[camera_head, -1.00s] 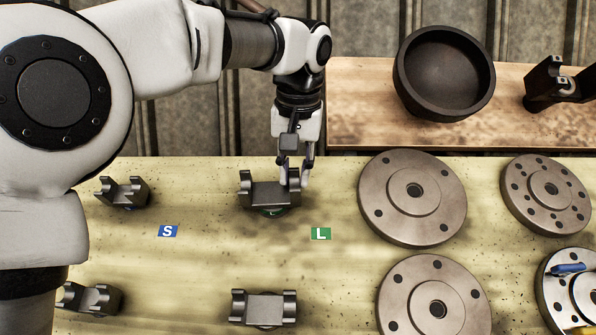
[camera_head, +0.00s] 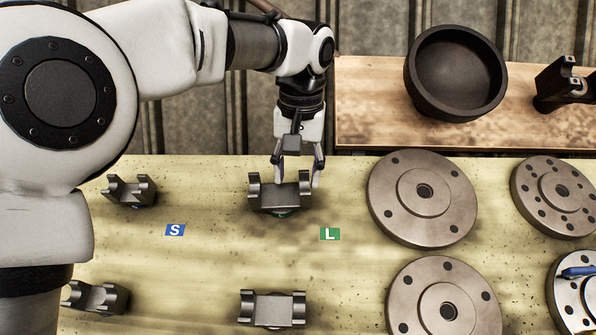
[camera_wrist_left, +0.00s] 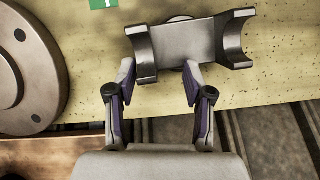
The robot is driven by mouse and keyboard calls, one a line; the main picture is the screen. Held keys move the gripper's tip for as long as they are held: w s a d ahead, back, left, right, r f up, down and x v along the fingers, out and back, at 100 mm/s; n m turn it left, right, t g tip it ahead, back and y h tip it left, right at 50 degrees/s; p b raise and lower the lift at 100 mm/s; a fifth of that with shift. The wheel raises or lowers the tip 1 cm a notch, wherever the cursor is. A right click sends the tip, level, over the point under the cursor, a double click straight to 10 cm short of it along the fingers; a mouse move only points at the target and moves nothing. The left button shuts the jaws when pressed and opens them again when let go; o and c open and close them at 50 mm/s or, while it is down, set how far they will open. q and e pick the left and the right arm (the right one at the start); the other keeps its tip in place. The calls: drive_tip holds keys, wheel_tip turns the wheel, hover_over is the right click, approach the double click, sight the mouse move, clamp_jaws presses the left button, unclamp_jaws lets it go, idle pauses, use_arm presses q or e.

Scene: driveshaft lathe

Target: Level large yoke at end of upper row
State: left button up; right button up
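The large yoke (camera_head: 281,196) at the end of the upper row sits on the pale green bench, to the upper left of the green L label (camera_head: 330,234). My left gripper (camera_head: 298,178) is over its far side, with the fingers apart. In the left wrist view the yoke (camera_wrist_left: 185,45) lies just past the open fingertips (camera_wrist_left: 160,75), its body slightly tilted in the picture. Whether the fingers touch it, I cannot tell. A round green part shows partly under the yoke. My right gripper is not in view.
A smaller yoke (camera_head: 130,190) stands to the left, near the blue S label (camera_head: 175,230). Another large yoke (camera_head: 273,309) is in the lower row. Flanged discs (camera_head: 422,198) stand close on the right. A dark bowl (camera_head: 455,72) stands on the wooden table (camera_head: 372,125) behind.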

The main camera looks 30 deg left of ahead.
use_arm(q)
drive_tip(key=shift+d, duration=0.4)
drive_tip(key=shift+d+r, duration=0.1)
drive_tip(key=shift+r, duration=0.15)
drive_tip(key=v, duration=1.1)
drive_tip(key=shift+r, duration=0.25)
drive_tip(key=shift+s, duration=0.1)
